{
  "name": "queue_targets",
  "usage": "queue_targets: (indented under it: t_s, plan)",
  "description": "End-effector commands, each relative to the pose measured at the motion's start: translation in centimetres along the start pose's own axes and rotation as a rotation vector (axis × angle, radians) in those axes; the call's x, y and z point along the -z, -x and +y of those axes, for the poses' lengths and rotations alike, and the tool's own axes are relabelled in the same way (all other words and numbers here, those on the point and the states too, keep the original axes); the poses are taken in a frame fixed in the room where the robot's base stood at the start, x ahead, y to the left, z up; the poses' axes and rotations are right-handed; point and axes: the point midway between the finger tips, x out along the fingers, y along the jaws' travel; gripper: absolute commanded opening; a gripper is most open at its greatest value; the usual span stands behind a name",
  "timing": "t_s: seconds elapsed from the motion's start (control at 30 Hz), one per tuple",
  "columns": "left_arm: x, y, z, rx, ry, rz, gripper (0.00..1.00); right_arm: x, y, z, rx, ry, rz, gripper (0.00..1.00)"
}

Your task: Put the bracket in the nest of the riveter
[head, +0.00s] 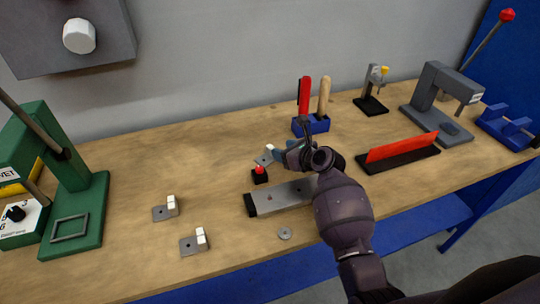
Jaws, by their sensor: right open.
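The green riveter (62,165) stands at the far left of the bench. Its nest (70,228) is a raised rectangular frame on the green base and looks empty. Three small grey brackets with pale upright ends are in view. One bracket (160,213) lies right of the riveter, one (190,246) lies nearer the front edge, and one (263,160) lies by the tip of my right gripper (281,151). My right gripper is open; its fingers are small and partly hidden by its wrist. I cannot tell if it touches that bracket. My left gripper is not in view.
A black block with a red knob (260,175), a grey metal bar (283,196) and a washer (285,233) lie near my right arm. A blue tool holder (312,125), a red-bladed fixture (400,149) and presses stand farther right. The wood between riveter and middle is mostly clear.

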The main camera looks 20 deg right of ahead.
Motion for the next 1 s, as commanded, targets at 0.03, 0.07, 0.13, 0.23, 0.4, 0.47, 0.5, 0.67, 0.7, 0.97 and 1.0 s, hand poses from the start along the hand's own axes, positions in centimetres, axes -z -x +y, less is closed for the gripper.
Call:
queue_targets:
  t_s: [0.03, 0.07, 0.13, 0.23, 0.4, 0.47, 0.5, 0.67, 0.7, 0.97, 1.0]
  plan:
    - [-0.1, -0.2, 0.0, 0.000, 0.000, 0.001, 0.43, 0.3, -0.7, 0.0, -0.002, 0.000, 0.002, 0.50]
    - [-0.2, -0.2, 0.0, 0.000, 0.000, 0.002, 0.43, 0.5, -1.1, 0.1, -0.001, 0.000, 0.002, 0.50]
    - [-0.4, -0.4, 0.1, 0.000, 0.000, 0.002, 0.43, 0.8, -2.1, 0.2, -0.003, 0.001, 0.002, 0.50]
    - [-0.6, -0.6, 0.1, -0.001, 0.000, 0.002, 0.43, 0.9, -3.3, 0.1, -0.002, 0.001, 0.002, 0.50]
    - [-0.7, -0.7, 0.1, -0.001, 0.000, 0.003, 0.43, 0.9, -4.4, 0.1, 0.000, 0.000, 0.002, 0.50]
    - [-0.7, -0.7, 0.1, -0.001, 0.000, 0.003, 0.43, 0.8, -4.5, 0.1, 0.000, 0.000, 0.002, 0.50]
    - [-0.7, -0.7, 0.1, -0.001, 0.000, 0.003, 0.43, 0.8, -4.5, 0.1, 0.000, 0.000, 0.002, 0.50]
    - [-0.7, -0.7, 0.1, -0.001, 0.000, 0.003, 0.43, 0.8, -4.5, 0.1, 0.000, 0.000, 0.001, 0.48]
    - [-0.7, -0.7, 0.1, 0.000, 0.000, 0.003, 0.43, 0.8, -4.4, 0.1, 0.000, 0.000, 0.001, 0.42]
    - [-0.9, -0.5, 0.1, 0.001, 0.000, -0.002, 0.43, 0.8, -4.4, 0.1, 0.000, 0.000, 0.001, 0.03]
    - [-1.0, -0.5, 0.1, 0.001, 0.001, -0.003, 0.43, 0.8, -4.4, 0.1, 0.000, 0.000, 0.001, 0.00]
